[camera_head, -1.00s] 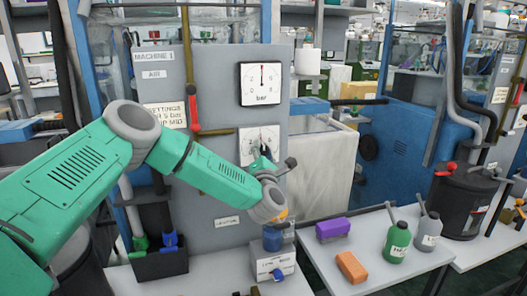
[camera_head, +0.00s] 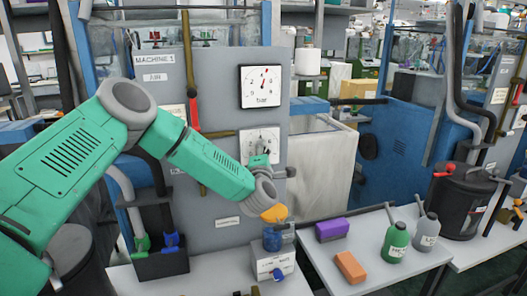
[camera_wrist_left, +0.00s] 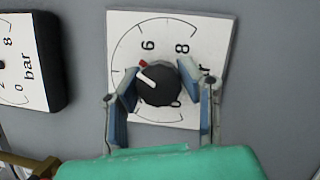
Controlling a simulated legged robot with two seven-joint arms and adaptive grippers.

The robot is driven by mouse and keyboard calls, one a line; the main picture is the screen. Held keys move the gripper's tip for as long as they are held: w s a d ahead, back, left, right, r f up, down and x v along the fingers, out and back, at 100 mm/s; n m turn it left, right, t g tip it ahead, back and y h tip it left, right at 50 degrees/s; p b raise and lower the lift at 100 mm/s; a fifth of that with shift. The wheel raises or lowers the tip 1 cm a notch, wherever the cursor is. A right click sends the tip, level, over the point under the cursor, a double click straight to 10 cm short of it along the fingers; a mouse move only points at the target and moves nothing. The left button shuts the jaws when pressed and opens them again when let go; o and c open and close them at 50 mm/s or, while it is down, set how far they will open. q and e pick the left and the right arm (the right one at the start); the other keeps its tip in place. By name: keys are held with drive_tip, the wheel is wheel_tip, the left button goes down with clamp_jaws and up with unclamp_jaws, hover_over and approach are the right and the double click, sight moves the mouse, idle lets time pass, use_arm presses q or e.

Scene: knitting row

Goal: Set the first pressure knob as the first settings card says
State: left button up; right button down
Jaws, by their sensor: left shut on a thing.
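The black pressure knob (camera_wrist_left: 158,85) sits on a white dial plate (camera_wrist_left: 125,30) on machine 1's grey panel. My left gripper (camera_wrist_left: 160,88) is shut on the knob, a blue-padded finger on each side. In the wrist view the knob's white pointer line aims up and left, close to a small red mark (camera_wrist_left: 142,64). In the head view the dial plate (camera_head: 246,147) is partly covered by my left gripper (camera_head: 262,152). The settings card (camera_head: 174,110) is mostly hidden by my arm. My right gripper is out of view.
A red-handled lever (camera_head: 193,108) is left of the gauge. Below stand a small box with a blue knob (camera_head: 272,262), a purple block (camera_head: 332,230), an orange block (camera_head: 350,267) and two bottles, one green (camera_head: 397,243). A dark pot (camera_head: 458,205) stands at right.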

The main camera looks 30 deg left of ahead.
use_arm(q)
drive_tip(key=shift+f, duration=0.3)
drive_tip(key=o, duration=1.2)
drive_tip(key=shift+c, duration=0.2)
drive_tip(key=shift+r, duration=0.1)
drive_tip(key=shift+s+d, duration=0.25)
drive_tip(key=shift+s, duration=0.1)
drive_tip(key=v, duration=1.1)
drive_tip(key=shift+f, duration=0.2)
